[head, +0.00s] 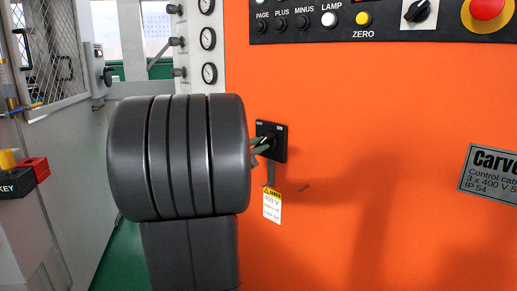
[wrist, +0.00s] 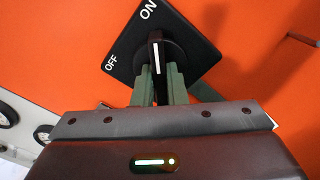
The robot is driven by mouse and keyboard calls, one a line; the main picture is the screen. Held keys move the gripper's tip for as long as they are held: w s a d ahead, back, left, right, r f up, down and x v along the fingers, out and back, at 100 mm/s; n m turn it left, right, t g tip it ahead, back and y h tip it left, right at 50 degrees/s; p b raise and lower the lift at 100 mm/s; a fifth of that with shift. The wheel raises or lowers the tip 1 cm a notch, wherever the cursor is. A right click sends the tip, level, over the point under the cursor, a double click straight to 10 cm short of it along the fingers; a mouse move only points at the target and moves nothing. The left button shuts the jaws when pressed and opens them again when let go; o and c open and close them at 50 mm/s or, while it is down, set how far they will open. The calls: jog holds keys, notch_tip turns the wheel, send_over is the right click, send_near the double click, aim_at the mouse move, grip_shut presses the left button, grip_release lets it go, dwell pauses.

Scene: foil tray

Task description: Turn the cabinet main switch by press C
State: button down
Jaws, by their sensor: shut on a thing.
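The main switch (head: 278,150) is a black square plate on the orange cabinet front, partly hidden behind my arm in the head view. In the wrist view the switch plate (wrist: 195,35) carries white OFF and ON labels. Its black knob (wrist: 157,44) has a white line, whose upper end points roughly toward ON. My gripper (wrist: 159,82) has its two grey-green fingers on either side of the knob's handle, shut on it. In the head view my gripper (head: 261,147) reaches the switch from the left. The handle's lower end is partly hidden between the fingers.
A yellow warning tag (head: 272,206) hangs below the switch. Above are a button panel (head: 300,28), a black rotary knob (head: 416,11) and a red emergency button (head: 487,8). Gauges (head: 208,39) line the left side. The orange front right of the switch is mostly clear.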

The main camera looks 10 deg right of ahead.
jog(key=c, duration=1.5)
grip_release()
jog(key=shift+o, duration=0.2)
jog(key=p+v, duration=0.1)
jog(key=v, duration=1.2)
jog(key=shift+s+a+p, duration=0.2)
jog(key=shift+a+p, duration=0.15)
jog(key=shift+p, duration=0.05)
jog(key=shift+d, duration=0.15)
jog(key=b+x, duration=0.1)
jog(key=x, duration=1.2)
jog(key=shift+w+d+b, duration=0.2)
jog(key=shift+d+b, duration=0.05)
jog(key=shift+b, duration=0.15)
